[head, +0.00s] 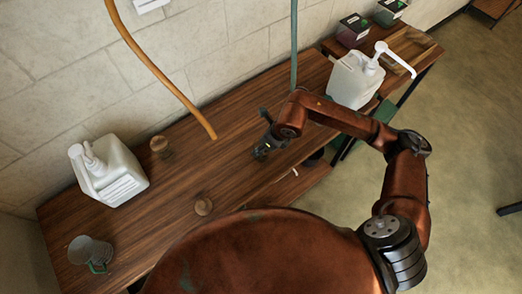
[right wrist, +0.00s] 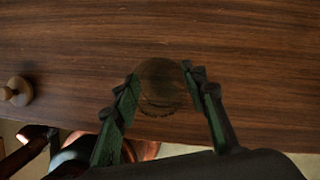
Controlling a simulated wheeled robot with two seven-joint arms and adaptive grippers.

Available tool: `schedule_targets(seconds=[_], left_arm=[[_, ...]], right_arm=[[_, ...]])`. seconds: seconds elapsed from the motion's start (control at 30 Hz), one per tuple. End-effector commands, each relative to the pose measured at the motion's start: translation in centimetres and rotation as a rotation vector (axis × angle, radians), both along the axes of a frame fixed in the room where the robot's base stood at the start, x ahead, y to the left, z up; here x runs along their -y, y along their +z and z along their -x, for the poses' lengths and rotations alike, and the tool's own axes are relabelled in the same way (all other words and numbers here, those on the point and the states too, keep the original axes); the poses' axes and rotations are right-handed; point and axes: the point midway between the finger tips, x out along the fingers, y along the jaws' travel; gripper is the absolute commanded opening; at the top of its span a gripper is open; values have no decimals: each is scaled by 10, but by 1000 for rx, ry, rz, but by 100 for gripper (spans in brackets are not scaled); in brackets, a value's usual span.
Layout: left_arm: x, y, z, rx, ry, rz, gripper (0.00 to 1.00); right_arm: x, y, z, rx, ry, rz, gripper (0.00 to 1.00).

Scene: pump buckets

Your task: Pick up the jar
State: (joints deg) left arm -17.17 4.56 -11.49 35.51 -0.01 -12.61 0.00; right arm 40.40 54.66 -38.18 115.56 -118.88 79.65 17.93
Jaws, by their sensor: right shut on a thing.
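My right gripper (head: 262,152) is over the wooden table, right of its middle in the head view. In the right wrist view its two green-edged fingers (right wrist: 160,88) are shut on a round, see-through brownish jar (right wrist: 160,84). The jar shows between the fingertips, with wood grain visible through it. In the head view the gripper hides most of the held jar. A small wooden lid-like piece with a knob (head: 203,206) lies on the table near the front edge; it also shows in the right wrist view (right wrist: 16,92). My left gripper is not in view.
The table (head: 215,165) also holds a white pump canister (head: 120,178), a small glass jar (head: 160,146) and a glass jug (head: 92,250). Another white pump container (head: 355,80) stands at the far right. An orange hose (head: 170,80) and a green hose (head: 294,45) hang above the table.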

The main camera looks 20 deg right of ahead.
Motion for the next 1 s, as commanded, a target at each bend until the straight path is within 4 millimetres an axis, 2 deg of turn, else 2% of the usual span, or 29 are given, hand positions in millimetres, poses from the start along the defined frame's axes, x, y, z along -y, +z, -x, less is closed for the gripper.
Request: schedule_targets(seconds=[0.13,0.37,0.57,0.7,0.77,1.0], left_arm=[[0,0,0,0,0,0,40],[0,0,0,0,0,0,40],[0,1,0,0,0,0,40],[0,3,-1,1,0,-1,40],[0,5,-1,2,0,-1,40],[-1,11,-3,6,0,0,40]], right_arm=[[0,1,0,1,0,-2,6],[0,1,0,2,0,-1,6],[-1,13,-1,3,1,-2,6],[0,34,-1,5,2,0,6],[4,44,7,6,2,0,6],[20,97,51,6,2,3,6]])
